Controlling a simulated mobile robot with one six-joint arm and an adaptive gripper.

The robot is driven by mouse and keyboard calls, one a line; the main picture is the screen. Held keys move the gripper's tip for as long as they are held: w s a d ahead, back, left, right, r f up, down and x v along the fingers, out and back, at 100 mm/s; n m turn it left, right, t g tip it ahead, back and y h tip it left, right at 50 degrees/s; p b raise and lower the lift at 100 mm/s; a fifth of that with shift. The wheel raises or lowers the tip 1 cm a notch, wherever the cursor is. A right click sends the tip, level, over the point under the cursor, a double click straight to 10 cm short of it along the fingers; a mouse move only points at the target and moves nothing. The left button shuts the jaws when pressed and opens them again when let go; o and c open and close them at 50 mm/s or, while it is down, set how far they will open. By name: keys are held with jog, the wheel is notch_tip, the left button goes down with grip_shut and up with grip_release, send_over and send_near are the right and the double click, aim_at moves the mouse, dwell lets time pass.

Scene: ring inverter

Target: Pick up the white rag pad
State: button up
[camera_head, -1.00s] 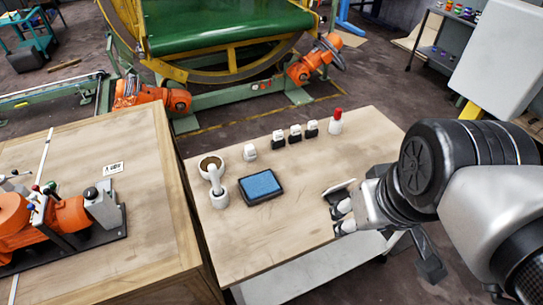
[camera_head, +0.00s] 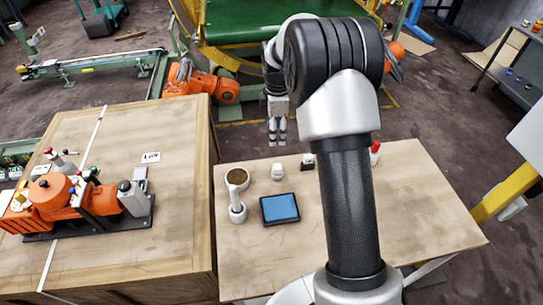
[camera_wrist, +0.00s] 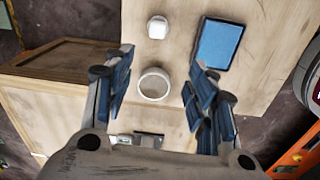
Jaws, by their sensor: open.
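The white rag pad (camera_head: 278,172), as I take it, is a small white block with a rounded top. It stands on the light wooden table behind the blue pad in the head view, and near the top of the wrist view (camera_wrist: 157,28). My gripper (camera_head: 277,138) points down near the table's far edge, behind the white pad and apart from it. In the wrist view my gripper (camera_wrist: 160,85) has its fingers spread, with nothing held. A round white cup (camera_wrist: 153,84) shows between the fingers but lower down.
The blue pad in a black tray (camera_head: 280,209), the cup (camera_head: 237,178) and a white-handled piece (camera_head: 237,212) stand close by. A black-based white piece (camera_head: 308,162) and a red-topped bottle (camera_head: 375,150) stand to the right. The table (camera_head: 430,215) is clear at right.

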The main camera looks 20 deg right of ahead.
notch_tip(320, 180, down, 4)
jog(key=w+r+n, duration=0.1)
jog(key=b, duration=0.3)
send_near(277, 166)
notch_tip(277, 166, down, 5)
jog(key=shift+f, duration=0.1)
jog(key=shift+f+b, duration=0.9)
jog(key=shift+f, duration=1.75)
jog(key=shift+r, duration=0.1)
jog(key=shift+c, duration=0.2)
jog(key=c, duration=1.1)
